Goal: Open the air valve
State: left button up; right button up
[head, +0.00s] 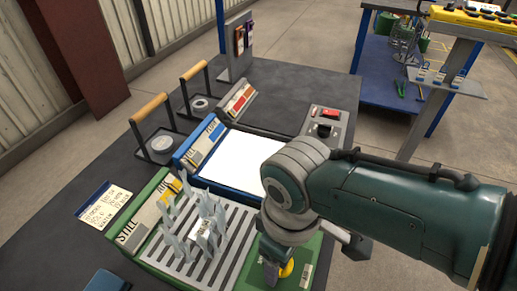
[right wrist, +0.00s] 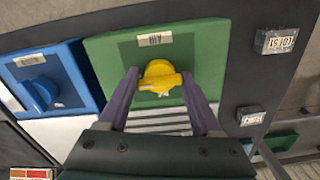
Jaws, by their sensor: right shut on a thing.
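The air valve is a yellow knob (right wrist: 160,78) on a green panel (right wrist: 205,52), under a small label that appears to read AIR upside down. In the head view the knob (head: 287,268) shows only partly beside my right gripper (head: 271,272), at the near right corner of the green unit. In the right wrist view my right gripper (right wrist: 159,80) has its purple fingers on either side of the knob and is shut on it. The knob's grip bar lies roughly crosswise between the fingers. My left gripper is not in view.
Upright metal pieces (head: 205,225) stand on the slatted part of the green unit. A blue-framed unit (head: 190,158) with a bright white surface lies behind it, with a blue knob (right wrist: 40,92). A grey box (head: 326,128) with red and black controls stands further right. Wooden-handled holders (head: 150,107) stand left.

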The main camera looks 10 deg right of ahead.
jog(key=shift+m, duration=0.3)
dwell(0.4)
jog(key=o, duration=1.1)
notch_tip(320, 180, up, 9)
jog(key=p, duration=0.5)
jog(key=shift+r+p, duration=0.15)
jog(key=shift+p, duration=0.15)
jog(key=shift+r, duration=0.4)
